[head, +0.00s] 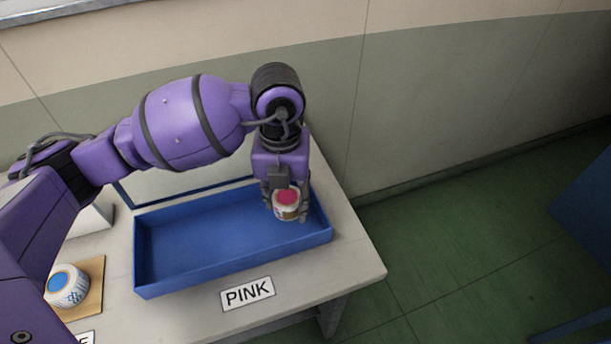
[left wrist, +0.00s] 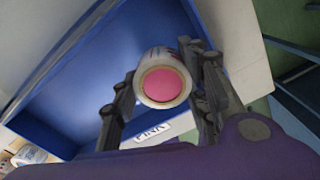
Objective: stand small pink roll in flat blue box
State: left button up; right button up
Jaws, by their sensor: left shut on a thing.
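The small pink roll (head: 286,204) is white-sided with a pink core end facing up. It is at the right end of the flat blue box (head: 190,279). My left gripper (head: 286,207) is shut on the roll, with a finger on each side of it. In the left wrist view the roll (left wrist: 164,82) sits between the fingers, with the box floor (left wrist: 90,85) behind it. I cannot tell whether the roll's lower end touches the box floor. My right gripper is not in view.
The box stands on a pale table (head: 345,262) with a PINK label (head: 247,292) in front. A roll with a blue core (head: 66,286) stands on a brown board (head: 95,271) at the left. A wall is behind. The box's left part is empty.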

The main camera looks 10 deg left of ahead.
aim_at(288, 208)
pick_arm(q)
jog(key=shift+w+f, duration=0.2)
jog(key=shift+f, duration=0.1)
jog(key=shift+w+f, duration=0.1)
jog(key=shift+f, duration=1.55)
jog(key=shift+d+f, duration=0.1)
jog(key=shift+f, duration=0.05)
jog(key=o, duration=0.9)
notch_tip(288, 208, up, 12)
jog(key=shift+r, duration=0.2)
